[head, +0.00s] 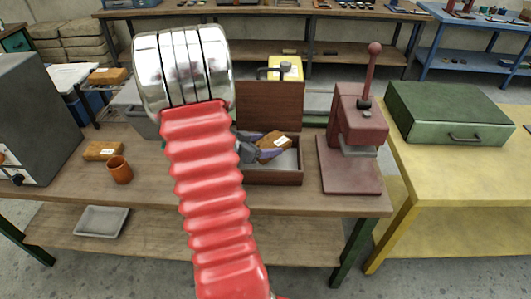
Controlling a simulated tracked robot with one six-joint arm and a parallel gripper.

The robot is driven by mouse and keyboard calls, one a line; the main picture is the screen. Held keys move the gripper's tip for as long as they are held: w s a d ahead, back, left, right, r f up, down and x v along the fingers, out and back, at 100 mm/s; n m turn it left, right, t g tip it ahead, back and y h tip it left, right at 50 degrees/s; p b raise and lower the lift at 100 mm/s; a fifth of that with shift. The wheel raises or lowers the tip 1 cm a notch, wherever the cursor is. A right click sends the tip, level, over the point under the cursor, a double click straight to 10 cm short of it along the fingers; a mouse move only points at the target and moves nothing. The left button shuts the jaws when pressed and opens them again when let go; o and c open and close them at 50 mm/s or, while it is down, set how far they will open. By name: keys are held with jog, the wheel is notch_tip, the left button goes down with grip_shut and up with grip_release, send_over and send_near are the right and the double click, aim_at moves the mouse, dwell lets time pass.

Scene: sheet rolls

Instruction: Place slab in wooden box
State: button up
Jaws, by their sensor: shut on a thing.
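The wooden box (262,178) stands on the brown workbench with its lid (272,108) raised at the back. Its inside is grey and partly hidden by my arm. My gripper (264,149), with grey-purple fingers, is at the box opening, partly hidden behind my red sleeved arm. It is shut on an orange-brown slab (274,140) with a white label. The slab is tilted and shows over the back part of the box; I cannot tell whether it touches the box.
Similar orange-brown blocks lie on the bench (103,150) and further back (108,76). An orange cup (119,170) stands at left. A dark red press (355,135) stands right of the box. A green case (447,113) lies on the yellow table (425,180).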

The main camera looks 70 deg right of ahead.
notch_tip(320, 180, down, 3)
jog(key=shift+w, duration=0.2)
jog(key=shift+f, duration=0.65)
jog(key=o, duration=1.4)
jog(key=shift+a, duration=0.1)
